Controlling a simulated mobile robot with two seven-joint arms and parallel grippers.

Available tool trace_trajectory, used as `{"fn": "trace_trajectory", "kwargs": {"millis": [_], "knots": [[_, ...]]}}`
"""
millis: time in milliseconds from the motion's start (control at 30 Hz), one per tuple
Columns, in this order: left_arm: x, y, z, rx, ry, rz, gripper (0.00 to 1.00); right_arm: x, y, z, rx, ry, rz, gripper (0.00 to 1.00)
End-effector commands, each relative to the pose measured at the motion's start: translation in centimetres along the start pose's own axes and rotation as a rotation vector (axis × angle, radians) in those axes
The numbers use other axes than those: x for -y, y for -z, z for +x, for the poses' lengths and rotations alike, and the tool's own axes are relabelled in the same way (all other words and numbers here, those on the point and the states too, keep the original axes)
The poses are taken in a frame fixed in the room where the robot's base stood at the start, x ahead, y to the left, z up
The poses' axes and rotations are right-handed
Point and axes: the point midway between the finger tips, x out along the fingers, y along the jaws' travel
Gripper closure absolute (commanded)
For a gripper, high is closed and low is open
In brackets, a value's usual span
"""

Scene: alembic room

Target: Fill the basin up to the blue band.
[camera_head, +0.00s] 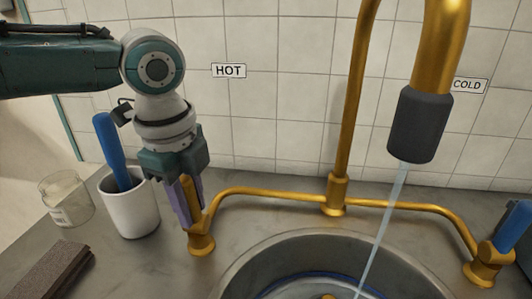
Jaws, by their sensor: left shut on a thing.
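My left gripper (187,205) points down at the hot tap (201,243), left of the basin, and is shut on its handle, whose gold part shows between the fingers. The steel basin (262,254) is cut off by the bottom edge. A blue band (318,274) runs around its inner wall. A thin stream of water (383,226) falls from the dark spout nozzle (417,125) into the basin. The water level is hard to tell. The cold tap (484,268) with its blue handle (514,226) stands at the right edge. My right gripper is not seen.
A white cup (132,212) holding a blue-handled tool (114,150) stands close left of my left gripper. A glass jar (66,198) and a brown block (47,272) lie further left. The tall gold pipe (352,110) rises behind the basin. HOT (229,71) and COLD (469,85) labels are on the tiles.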

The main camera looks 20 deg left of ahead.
Motion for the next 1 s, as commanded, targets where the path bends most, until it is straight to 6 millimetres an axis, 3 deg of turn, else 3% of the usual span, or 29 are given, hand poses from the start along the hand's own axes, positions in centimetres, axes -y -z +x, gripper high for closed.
{"fn": "trace_trajectory", "kwargs": {"millis": [33, 200, 667, 700, 933, 1000], "knots": [[-0.5, -0.2, -0.9, 0.013, 0.03, 0.003, 1.0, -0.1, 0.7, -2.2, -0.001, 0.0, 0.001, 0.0], [-1.1, 0.0, -0.3, 0.037, 0.161, 0.002, 1.0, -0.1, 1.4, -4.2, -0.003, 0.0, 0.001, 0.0], [-1.1, 0.2, 0.1, 0.044, 0.232, 0.001, 1.0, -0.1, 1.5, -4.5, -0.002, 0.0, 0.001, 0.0], [-1.1, 0.2, 0.1, 0.044, 0.232, 0.001, 0.67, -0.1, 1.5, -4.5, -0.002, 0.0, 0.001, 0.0], [-1.1, 0.2, 0.1, 0.045, 0.232, 0.001, 0.41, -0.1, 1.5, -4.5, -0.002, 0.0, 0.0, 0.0], [-1.1, 0.2, 0.1, 0.044, 0.232, 0.001, 0.39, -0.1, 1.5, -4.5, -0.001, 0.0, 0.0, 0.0]]}}
